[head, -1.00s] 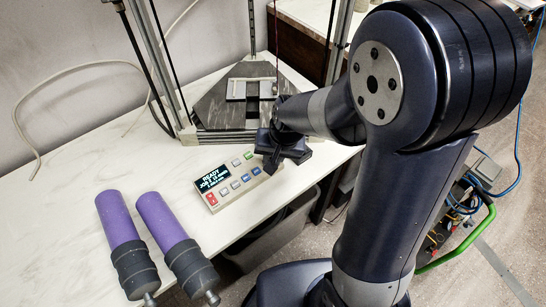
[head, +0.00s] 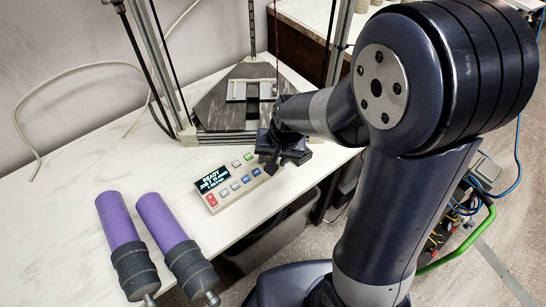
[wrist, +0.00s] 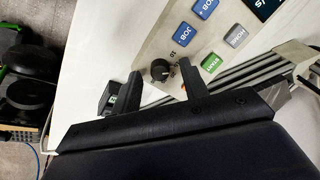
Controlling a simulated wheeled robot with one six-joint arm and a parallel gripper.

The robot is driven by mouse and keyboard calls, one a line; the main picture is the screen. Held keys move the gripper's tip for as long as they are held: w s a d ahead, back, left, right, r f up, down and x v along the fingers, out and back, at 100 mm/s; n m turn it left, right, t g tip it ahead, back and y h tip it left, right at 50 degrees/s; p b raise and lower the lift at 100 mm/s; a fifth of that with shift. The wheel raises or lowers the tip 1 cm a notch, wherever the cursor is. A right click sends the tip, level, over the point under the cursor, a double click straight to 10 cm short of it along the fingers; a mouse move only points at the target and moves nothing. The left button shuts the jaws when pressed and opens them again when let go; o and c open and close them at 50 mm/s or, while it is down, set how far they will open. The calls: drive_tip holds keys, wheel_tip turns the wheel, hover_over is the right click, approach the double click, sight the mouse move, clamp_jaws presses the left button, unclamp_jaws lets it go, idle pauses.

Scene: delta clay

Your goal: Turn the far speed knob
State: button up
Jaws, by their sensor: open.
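The control panel (head: 240,179) is a pale box with a dark display and coloured buttons, lying on the white table. In the wrist view, a small black knob (wrist: 160,70) with a light pointer mark stands at the panel's end, beside the blue JOB buttons (wrist: 184,33). My gripper (wrist: 161,72) is open, with one finger on each side of the knob. Gaps show between the fingers and the knob, though depth is hard to judge. In the head view my gripper (head: 286,148) hides the knob and that end of the panel. No second knob is visible.
The delta machine's frame and dark base (head: 245,95) stand right behind the panel. Two purple-and-grey cylinders (head: 165,225) lie at the table's left front. A grey bin (head: 270,235) is below the table edge. The table's left side is mostly free.

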drive_tip(key=p+v, duration=0.1)
drive_tip(key=v, duration=0.9)
drive_tip(key=shift+r+p, duration=0.2)
drive_tip(key=shift+p, duration=0.15)
drive_tip(key=b+x, duration=0.2)
drive_tip(key=x, duration=0.9)
drive_tip(key=shift+r, duration=0.1)
drive_tip(key=shift+r, duration=0.1)
